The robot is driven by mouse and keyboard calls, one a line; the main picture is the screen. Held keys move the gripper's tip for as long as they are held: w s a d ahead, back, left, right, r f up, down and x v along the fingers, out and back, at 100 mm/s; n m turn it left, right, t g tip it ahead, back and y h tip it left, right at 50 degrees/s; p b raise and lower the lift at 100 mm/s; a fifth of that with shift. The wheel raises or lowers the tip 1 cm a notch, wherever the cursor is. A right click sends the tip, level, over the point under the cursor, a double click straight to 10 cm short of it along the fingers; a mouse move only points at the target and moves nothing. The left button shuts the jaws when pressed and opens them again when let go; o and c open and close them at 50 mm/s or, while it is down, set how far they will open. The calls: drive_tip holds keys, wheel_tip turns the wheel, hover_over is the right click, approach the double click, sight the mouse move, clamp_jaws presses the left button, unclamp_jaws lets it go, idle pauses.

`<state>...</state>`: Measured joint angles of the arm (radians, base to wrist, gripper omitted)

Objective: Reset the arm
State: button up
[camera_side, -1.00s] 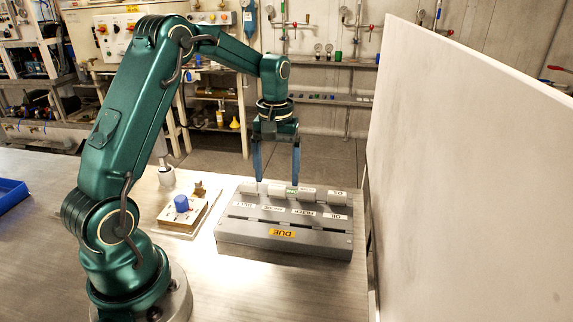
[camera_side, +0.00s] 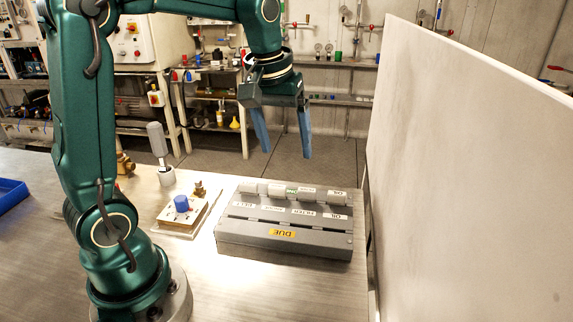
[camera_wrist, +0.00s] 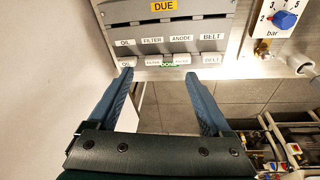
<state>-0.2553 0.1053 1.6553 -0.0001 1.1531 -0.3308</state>
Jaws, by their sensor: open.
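My gripper (camera_side: 282,130) is open and empty, raised in the air above and behind the grey box.
The grey box (camera_side: 284,252), labelled DUE, has rows of labelled tags. A large pale panel (camera_side: 470,170) bounds the right. A blue tray (camera_side: 10,195) sits far left.

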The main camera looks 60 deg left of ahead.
drive_tip(key=s+d+f+m+t, duration=0.1)
drive_tip(key=s+d+m, duration=0.2)
drive_tip(key=s, duration=0.3)
drive_tip(key=s+d+f+m+t, duration=0.1)
drive_tip(key=s+d+m+t, duration=0.1)
drive_tip(key=s, duration=0.5)
drive_tip(key=shift+s+d+m+h, duration=0.15)
drive_tip(key=shift+d+m+h, duration=0.15)
drive_tip(key=shift+d+m, duration=0.75)
